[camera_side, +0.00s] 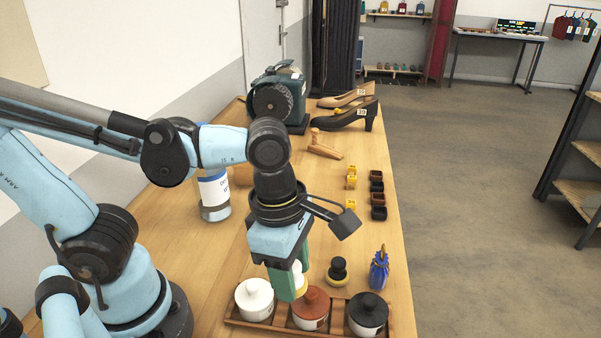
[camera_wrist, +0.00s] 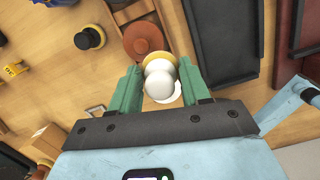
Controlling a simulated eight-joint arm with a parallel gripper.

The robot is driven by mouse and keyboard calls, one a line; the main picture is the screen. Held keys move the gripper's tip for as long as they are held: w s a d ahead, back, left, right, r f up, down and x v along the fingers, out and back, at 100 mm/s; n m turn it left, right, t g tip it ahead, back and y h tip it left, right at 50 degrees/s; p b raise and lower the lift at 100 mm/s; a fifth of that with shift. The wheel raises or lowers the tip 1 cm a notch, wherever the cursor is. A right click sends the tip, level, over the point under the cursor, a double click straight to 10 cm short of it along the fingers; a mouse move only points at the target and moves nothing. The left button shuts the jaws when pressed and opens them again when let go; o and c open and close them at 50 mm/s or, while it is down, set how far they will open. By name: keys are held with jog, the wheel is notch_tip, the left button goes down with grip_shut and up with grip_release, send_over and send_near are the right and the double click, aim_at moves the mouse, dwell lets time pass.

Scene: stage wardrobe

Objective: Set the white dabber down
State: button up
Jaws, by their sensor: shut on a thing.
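My gripper (camera_side: 288,283) points down at the near end of the bench, its green fingers closed on the white dabber (camera_side: 300,279). In the wrist view the dabber's round white knob (camera_wrist: 160,79) sits between the fingertips (camera_wrist: 162,84), with its yellow pad showing beyond. In the side view the fingers hide most of it. The fingers overlap the gap between a white-lidded jar (camera_side: 255,297) and a brown-lidded jar (camera_side: 311,305) in a wooden tray (camera_side: 277,328). I cannot tell how high the dabber is.
A black dabber (camera_side: 338,272) stands behind the tray, right of my gripper. A black-lidded jar (camera_side: 368,312) fills the tray's right end. A blue pouch (camera_side: 379,270) stands near the bench's right edge. Small yellow and dark blocks (camera_side: 377,187), shoes (camera_side: 347,117) and a labelled container (camera_side: 214,193) are farther back.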

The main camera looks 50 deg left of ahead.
jog(key=shift+s+d+r, duration=0.1)
jog(key=shift+d+r, duration=0.1)
jog(key=shift+w+r, duration=0.15)
jog(key=shift+w, duration=0.1)
jog(key=w+a+r, duration=0.2)
jog(key=w, duration=0.6)
send_over(326, 204)
jog(key=shift+n, duration=0.3)
notch_tip(326, 204, down, 9)
jog(key=shift+s+d+r, duration=0.1)
jog(key=shift+s+r, duration=0.05)
jog(key=shift+r, duration=0.05)
jog(key=shift+a+f, duration=0.35)
jog(key=shift+f, duration=1.85)
jog(key=shift+f, duration=0.1)
